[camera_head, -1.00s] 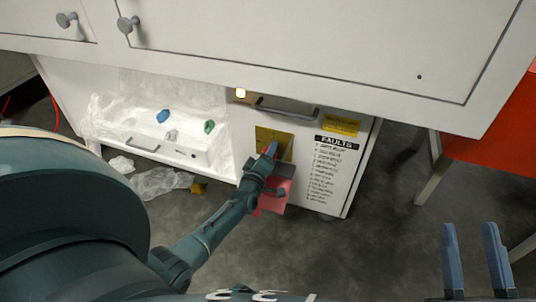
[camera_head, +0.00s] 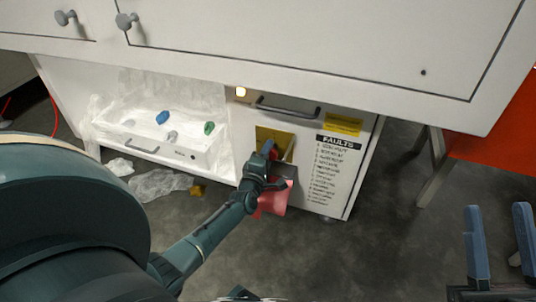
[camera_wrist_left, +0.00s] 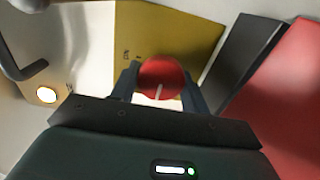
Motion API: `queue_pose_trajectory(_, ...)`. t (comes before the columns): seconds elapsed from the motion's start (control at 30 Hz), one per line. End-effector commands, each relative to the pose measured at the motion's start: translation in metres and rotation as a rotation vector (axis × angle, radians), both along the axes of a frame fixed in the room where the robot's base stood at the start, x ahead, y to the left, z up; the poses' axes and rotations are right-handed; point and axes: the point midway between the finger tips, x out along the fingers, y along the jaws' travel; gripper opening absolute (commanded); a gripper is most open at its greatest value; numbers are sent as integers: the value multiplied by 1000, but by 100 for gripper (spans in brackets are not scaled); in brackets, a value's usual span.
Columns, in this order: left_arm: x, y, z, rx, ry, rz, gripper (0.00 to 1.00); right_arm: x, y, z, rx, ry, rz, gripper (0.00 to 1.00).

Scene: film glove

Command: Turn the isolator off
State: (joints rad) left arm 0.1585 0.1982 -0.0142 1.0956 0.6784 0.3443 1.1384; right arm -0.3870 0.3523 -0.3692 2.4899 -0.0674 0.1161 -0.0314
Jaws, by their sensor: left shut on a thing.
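The isolator is a red round knob (camera_wrist_left: 161,78) with a pale line, on a yellow plate (camera_wrist_left: 170,35) on the white cabinet front. In the left wrist view the knob sits between the fingers of my left gripper (camera_wrist_left: 160,88), which is shut on it. The pale line points down and slightly left in that view. In the head view my left gripper (camera_head: 267,152) is at the yellow plate (camera_head: 286,142) and mostly hides the knob. My right gripper (camera_head: 500,245) is open and empty at the lower right, away from the cabinet.
A lit lamp (camera_head: 241,92) and a grey handle (camera_head: 287,107) are above the plate. A FAULTS list (camera_head: 333,165) is to its right, and a red sheet (camera_head: 273,201) hangs below. A white tray (camera_head: 150,150) with small coloured items is at left. An orange panel (camera_head: 505,135) stands at right.

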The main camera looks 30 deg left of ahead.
Motion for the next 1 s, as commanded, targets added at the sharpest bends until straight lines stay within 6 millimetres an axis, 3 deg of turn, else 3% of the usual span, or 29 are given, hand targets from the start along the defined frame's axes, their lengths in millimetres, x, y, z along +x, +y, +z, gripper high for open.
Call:
queue_pose_trajectory(0.3, 1, 0, 2, -4, -4, 1, 22, 0, 0, 1, 0, -4, 0, 36)
queue_pose_trajectory(0.33, 1, 0, 2, -4, -4, 1, 46, 0, 0, 1, 0, -4, 0, 36)
queue_pose_trajectory(0.57, 1, 0, 1, -2, -3, 1, 65, 0, 0, 1, 0, -4, 0, 36)
queue_pose_trajectory(0.93, -8, -2, 2, -1, 1, 0, 66, 1, 0, 6, 1, 5, 1, 36)
queue_pose_trajectory(1.0, -18, -4, 3, -1, 3, 0, 66, 0, 0, -4, 9, 82, -2, 36)
